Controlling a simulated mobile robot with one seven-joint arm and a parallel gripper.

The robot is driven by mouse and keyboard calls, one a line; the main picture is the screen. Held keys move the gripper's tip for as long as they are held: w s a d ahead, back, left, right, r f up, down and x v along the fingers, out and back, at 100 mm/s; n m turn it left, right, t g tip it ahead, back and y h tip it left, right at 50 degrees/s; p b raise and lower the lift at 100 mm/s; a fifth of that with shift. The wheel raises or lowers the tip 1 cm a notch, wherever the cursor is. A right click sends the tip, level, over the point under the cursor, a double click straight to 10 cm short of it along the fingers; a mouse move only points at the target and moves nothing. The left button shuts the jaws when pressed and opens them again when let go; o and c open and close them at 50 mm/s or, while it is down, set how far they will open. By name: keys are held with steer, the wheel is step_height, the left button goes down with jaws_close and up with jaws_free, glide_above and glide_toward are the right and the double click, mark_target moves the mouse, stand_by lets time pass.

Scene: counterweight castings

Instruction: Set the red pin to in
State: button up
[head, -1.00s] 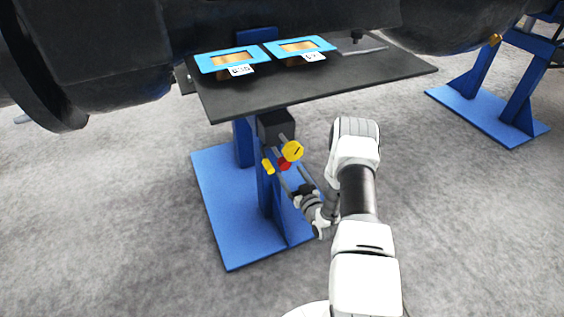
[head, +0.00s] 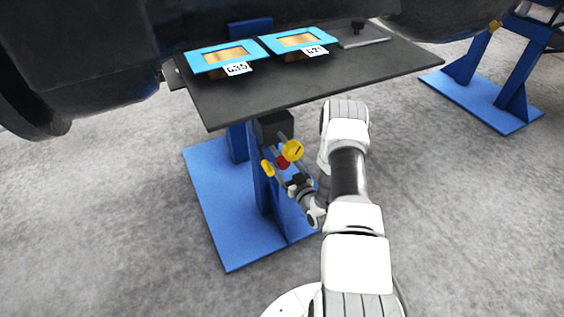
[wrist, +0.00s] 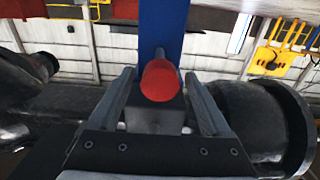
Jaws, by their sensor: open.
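The red pin (head: 283,162) shows its round end below the plate, beside the blue stand's post. In the wrist view the red pin (wrist: 160,80) is in the middle, in front of a grey block (wrist: 155,110). My gripper (head: 291,173) is open, low beside the post. In the wrist view its two fingers stand left and right of the red pin, with a gap on each side. How deep the pin sits is hidden behind its red end.
A yellow disc (head: 292,150) and a yellow piece (head: 267,168) sit close around the pin, under a dark block (head: 274,127). The dark plate (head: 330,85) overhangs, carrying two blue frames (head: 222,57) with tags.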

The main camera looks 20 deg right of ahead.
stand_by(0.3)
jaws_close()
stand_by(0.3)
steer(key=shift+w, duration=0.1)
